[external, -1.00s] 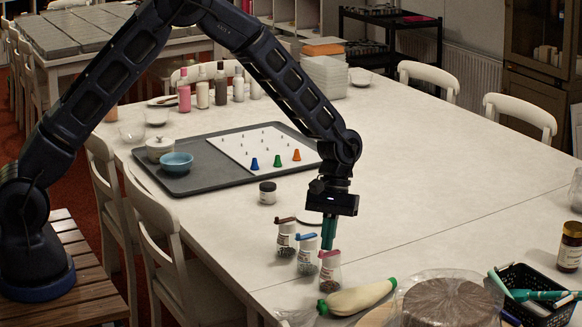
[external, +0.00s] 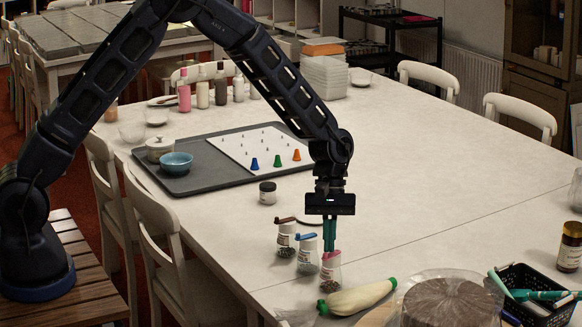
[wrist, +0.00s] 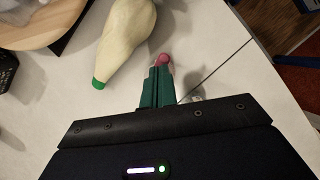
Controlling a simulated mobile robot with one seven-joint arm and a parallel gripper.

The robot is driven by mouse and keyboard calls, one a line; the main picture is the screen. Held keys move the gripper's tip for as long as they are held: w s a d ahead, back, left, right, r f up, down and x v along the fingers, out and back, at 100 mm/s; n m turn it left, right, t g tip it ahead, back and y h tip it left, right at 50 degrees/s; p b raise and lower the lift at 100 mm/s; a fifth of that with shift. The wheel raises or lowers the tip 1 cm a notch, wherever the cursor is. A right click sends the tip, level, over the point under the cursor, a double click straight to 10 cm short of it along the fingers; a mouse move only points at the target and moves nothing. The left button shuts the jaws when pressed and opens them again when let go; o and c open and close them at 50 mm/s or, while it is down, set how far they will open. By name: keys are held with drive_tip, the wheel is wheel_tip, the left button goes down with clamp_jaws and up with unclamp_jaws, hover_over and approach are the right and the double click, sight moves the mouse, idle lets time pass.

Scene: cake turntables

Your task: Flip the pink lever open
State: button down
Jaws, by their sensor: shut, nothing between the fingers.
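Three small clear jars with dark contents stand in a row near the table's front edge. The nearest jar (external: 330,277) has the pink lever (external: 331,254) on top. The middle jar (external: 307,261) has a blue lever (external: 306,237), and the farthest jar (external: 286,243) has a dark reddish-brown one (external: 286,221). My gripper (external: 329,249) has green fingers, shut and empty, pointing down right at the pink lever. In the wrist view the pink lever (wrist: 164,59) shows just beyond the fingertips (wrist: 160,70). Whether they touch it I cannot tell. The jar's body is mostly hidden there.
A cream piping bag (external: 357,297) with green ends lies just right of the pink-lever jar. A cake (external: 445,305) and a black basket of tools (external: 535,292) stand farther right. A grey tray (external: 205,183) lies behind. The table's middle right is clear.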

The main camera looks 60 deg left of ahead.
drive_tip(key=shift+d+n, duration=0.2)
drive_tip(key=shift+n, duration=0.7)
drive_tip(key=shift+d+n+t+h, duration=0.2)
drive_tip(key=shift+n+t, duration=0.25)
drive_tip(key=shift+n, duration=0.5)
drive_tip(key=shift+d+n+t+h, duration=0.2)
drive_tip(key=shift+n+t, duration=0.25)
drive_tip(key=shift+n, duration=0.5)
drive_tip(key=shift+w+d+n+t, duration=0.15)
drive_tip(key=shift+n+t, duration=0.2)
drive_tip(key=shift+n, duration=0.65)
drive_tip(key=shift+w+d+n+t, duration=0.2)
drive_tip(key=shift+n+t, duration=0.2)
drive_tip(key=shift+n, duration=0.6)
drive_tip(key=shift+w+d+n+t, duration=0.15)
drive_tip(key=shift+n+t, duration=0.2)
drive_tip(key=shift+n, duration=0.65)
drive_tip(key=shift+a, duration=0.15)
drive_tip(key=shift+w+a, duration=0.45)
drive_tip(key=shift+a, duration=0.1)
drive_tip(key=shift+a, duration=0.1)
drive_tip(key=shift+s+a+y, duration=0.1)
drive_tip(key=shift+a+y, duration=0.2)
drive_tip(key=s+a+r, duration=0.2)
drive_tip(key=a+r, duration=0.4)
drive_tip(key=r, duration=0.3)
drive_tip(key=shift+a+r, duration=0.2)
drive_tip(key=shift+a, duration=0.1)
